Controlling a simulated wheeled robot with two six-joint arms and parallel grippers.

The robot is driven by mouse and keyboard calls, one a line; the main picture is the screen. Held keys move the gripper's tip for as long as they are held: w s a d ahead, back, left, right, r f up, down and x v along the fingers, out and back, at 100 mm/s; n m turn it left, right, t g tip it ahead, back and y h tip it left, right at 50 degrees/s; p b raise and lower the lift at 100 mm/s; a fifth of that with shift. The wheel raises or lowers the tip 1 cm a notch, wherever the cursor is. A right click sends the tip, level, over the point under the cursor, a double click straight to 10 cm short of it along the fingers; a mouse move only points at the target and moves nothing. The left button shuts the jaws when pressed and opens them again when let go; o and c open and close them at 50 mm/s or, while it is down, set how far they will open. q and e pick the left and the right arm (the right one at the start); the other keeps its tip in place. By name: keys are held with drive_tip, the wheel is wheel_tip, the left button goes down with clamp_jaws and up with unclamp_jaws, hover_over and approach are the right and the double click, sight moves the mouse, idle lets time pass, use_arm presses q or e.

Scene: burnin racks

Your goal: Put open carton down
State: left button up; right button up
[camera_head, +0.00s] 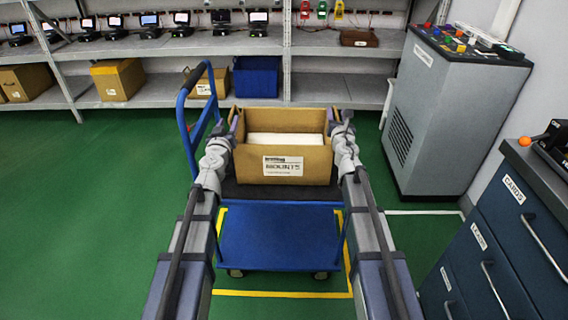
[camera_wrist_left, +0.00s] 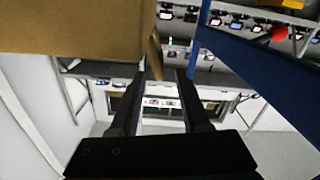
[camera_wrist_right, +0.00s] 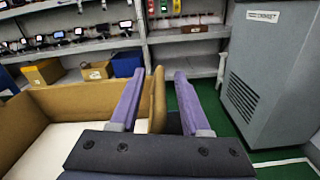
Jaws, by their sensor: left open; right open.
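The open carton (camera_head: 297,165) is brown cardboard with a white label on its front and a white layer inside. My right gripper (camera_head: 340,116) is open at the right side. In the right wrist view (camera_wrist_right: 158,80) the carton's side wall (camera_wrist_right: 158,100) stands between its purple fingers. I cannot tell whether the fingers touch the carton.
Grey shelves (camera_head: 340,52) at the back hold small devices, brown boxes and a blue bin (camera_head: 256,77). A grey cabinet (camera_head: 452,100) stands at the right, with blue drawers (camera_head: 500,245) nearer. Yellow lines surround the trolley. Green floor (camera_head: 90,210) is clear at left.

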use_arm(q)
drive_tip(key=s, duration=0.6)
drive_tip(key=shift+s+a, duration=0.15)
drive_tip(key=shift+s, duration=0.2)
use_arm(e)
drive_tip(key=shift+s, duration=0.1)
drive_tip(key=s, duration=1.2)
drive_tip(key=shift+a, duration=0.2)
